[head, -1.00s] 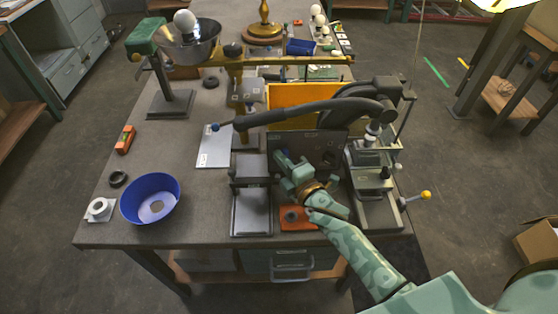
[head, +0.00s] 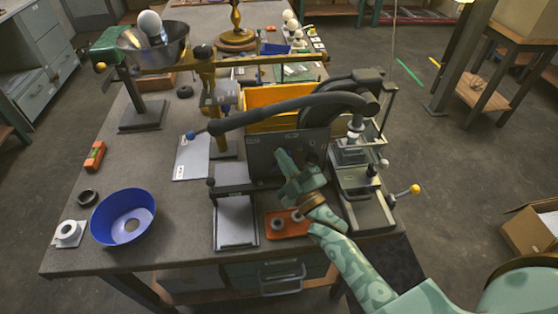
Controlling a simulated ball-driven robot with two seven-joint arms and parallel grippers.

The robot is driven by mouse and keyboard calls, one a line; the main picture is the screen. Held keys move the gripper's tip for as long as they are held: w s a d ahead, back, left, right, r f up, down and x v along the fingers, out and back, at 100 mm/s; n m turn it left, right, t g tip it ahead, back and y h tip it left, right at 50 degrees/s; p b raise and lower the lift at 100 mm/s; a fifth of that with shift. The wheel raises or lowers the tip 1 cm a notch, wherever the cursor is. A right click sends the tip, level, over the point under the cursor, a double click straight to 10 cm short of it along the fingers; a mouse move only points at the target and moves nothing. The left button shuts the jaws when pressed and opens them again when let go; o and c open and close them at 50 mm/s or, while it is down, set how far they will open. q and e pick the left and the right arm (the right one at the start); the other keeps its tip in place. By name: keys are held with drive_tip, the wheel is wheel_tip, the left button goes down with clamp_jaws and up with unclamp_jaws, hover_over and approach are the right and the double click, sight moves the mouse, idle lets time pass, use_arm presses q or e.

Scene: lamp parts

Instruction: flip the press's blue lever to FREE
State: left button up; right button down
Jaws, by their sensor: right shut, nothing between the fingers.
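A dark upright panel (head: 262,158) stands left of the press column. A small bluish spot (head: 312,143) shows on the panel; I cannot tell whether it is the blue lever. No FREE label is readable. My right gripper (head: 283,158) is shut and empty in front of the panel, above an orange plate (head: 275,225). I cannot tell whether it touches the panel. My left gripper is out of view.
A grey fixture (head: 235,222) stands just left of my right gripper. A yellow-knobbed rod (head: 415,188) sticks out right of the press. A blue bowl (head: 123,213) sits at the front left. A yellow bin (head: 280,98) is behind the panel. Bench between bowl and fixture is clear.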

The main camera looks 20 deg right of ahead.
drive_tip(key=shift+d+f, duration=0.1)
drive_tip(key=shift+d, duration=0.1)
idle(0.4)
drive_tip(key=shift+r, duration=0.25)
wheel_tip(320, 180, up, 3)
drive_tip(key=shift+f+p, duration=0.15)
drive_tip(key=shift+p, duration=0.55)
drive_tip(key=s+a+r+p, duration=0.2)
drive_tip(key=s+r, duration=0.3)
drive_tip(key=s, duration=0.1)
drive_tip(key=s+a+r+p, duration=0.2)
drive_tip(key=s+a+r, duration=0.1)
drive_tip(key=s, duration=0.4)
drive_tip(key=shift+a+r, duration=0.35)
drive_tip(key=shift+r, duration=0.55)
